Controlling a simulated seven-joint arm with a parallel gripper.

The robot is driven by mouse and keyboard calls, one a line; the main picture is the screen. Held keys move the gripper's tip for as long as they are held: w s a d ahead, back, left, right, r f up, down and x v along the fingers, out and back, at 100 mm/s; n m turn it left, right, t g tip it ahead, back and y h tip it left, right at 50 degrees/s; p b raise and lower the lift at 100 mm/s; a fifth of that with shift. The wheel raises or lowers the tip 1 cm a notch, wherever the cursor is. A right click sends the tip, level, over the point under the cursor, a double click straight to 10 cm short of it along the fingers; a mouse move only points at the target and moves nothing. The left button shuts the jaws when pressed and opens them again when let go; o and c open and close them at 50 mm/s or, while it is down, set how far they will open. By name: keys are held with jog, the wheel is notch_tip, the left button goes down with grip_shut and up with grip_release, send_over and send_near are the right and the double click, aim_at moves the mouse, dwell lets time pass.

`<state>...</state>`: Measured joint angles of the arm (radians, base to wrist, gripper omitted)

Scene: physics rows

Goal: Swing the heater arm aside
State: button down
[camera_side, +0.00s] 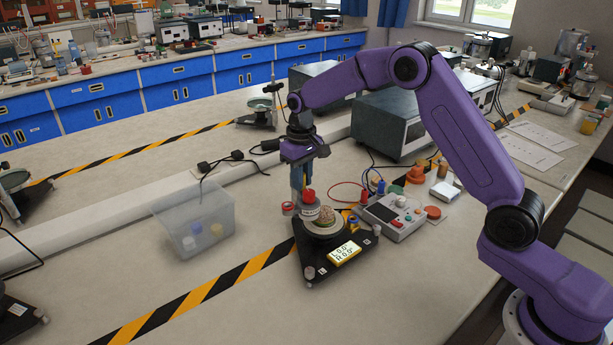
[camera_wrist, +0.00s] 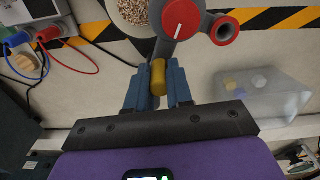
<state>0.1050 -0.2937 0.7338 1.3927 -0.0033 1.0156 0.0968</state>
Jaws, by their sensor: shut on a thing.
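The heater arm (camera_wrist: 160,48) is a grey bar with a red dial (camera_wrist: 180,18) on it and a red-rimmed round part (camera_wrist: 224,30) beside it. A brass-coloured handle (camera_wrist: 158,77) sticks out from the arm. My gripper (camera_wrist: 157,75) is shut on this handle, one blue finger on each side. In the side view my gripper (camera_side: 298,190) is low behind the red dial (camera_side: 308,195), and its fingertips are partly hidden. The dial is above or close to a pan of grains (camera_side: 325,217) on a black three-cornered balance base (camera_side: 317,268) with a yellow display (camera_side: 344,253).
A clear bin (camera_side: 195,220) with small coloured items stands left of the balance. A grey control box (camera_side: 395,215) with red and blue leads stands close on the right. Large dark-grey instruments (camera_side: 388,122) stand behind. Open bench lies to the left and in front.

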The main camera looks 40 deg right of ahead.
jog(key=shift+w+a+m, duration=0.55)
jog(key=shift+w+m, duration=0.1)
jog(key=shift+m, duration=1.1)
jog(key=shift+w+a+m, duration=0.6)
jog(key=shift+w+m, duration=0.05)
jog(key=shift+m, duration=1.15)
jog(key=shift+w+a+m, duration=0.55)
jog(key=shift+w+m, duration=0.1)
jog(key=shift+m, duration=1.1)
jog(key=shift+w+r, duration=0.1)
jog(key=c, duration=1)
grip_release()
notch_tip(320, 180, up, 17)
jog(key=shift+r, duration=0.15)
